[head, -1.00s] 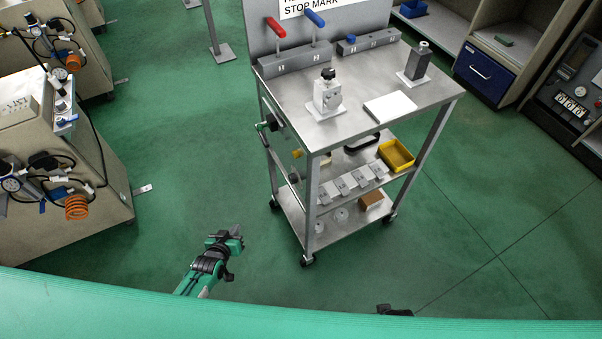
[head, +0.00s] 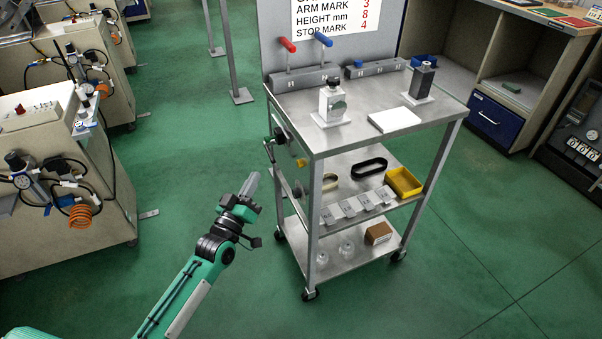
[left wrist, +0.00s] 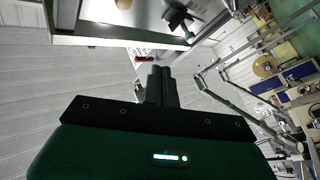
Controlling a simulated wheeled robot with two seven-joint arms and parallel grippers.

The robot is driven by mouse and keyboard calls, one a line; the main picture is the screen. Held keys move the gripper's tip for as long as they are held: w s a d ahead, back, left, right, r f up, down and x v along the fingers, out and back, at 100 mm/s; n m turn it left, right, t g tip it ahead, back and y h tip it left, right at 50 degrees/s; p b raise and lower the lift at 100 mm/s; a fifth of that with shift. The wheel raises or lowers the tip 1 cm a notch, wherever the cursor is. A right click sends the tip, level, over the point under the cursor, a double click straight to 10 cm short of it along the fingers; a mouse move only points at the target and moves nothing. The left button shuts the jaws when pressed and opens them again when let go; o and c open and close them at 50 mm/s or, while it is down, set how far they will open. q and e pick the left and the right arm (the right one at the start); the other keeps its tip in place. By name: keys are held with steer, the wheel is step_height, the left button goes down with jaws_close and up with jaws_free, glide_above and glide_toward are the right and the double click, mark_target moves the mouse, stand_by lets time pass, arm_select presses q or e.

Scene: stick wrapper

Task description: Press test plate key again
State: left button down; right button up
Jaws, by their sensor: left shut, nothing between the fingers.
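My left gripper (head: 250,188) is shut and empty, pointing up just left of the trolley's left legs. In the left wrist view its fingers (left wrist: 160,86) lie together with nothing between them. The steel trolley (head: 290,108) carries on its left side a black and green lever (head: 276,137), a yellow knob (head: 300,163) and a grey round part (head: 297,190). The yellow knob (left wrist: 124,4) is cut off at the top of the left wrist view, apart from the fingers. I cannot tell which part is the test plate key. My right gripper is out of view.
On the trolley top stand a white block (head: 327,104), a dark block (head: 422,78), a white pad (head: 394,120) and red and blue levers. Lower shelves hold a yellow bin (head: 405,182) and small grey plates. Machines stand left; green floor between is clear.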

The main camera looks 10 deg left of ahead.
mark_target(299, 164)
arm_select(q)
steer(key=shift+d, duration=0.15)
